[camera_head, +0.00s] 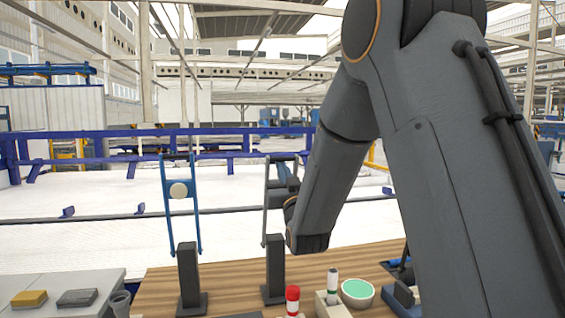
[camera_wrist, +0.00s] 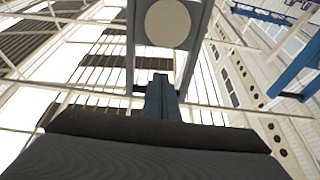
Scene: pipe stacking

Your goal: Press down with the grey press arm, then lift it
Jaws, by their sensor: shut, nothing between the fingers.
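The grey press arm (camera_head: 267,200) stands raised on its dark post (camera_head: 274,265), partly hidden behind my arm in the head view. In the wrist view, its two side bars and pale round disc (camera_wrist: 167,22) fill the top middle. My gripper (camera_head: 285,172) is close to the upper part of the grey press arm. In the wrist view my gripper (camera_wrist: 161,85) is shut and empty, seen between the two side bars. A short dark crossbar shows beside the fingertips; I cannot tell whether they touch it.
A blue press arm (camera_head: 168,205) stands raised on a dark post (camera_head: 188,275) to the left. A red-capped bottle (camera_head: 292,300), a white marker-like item (camera_head: 332,282) and a bowl with green contents (camera_head: 357,292) are at the front. A grey side table (camera_head: 70,283) is left.

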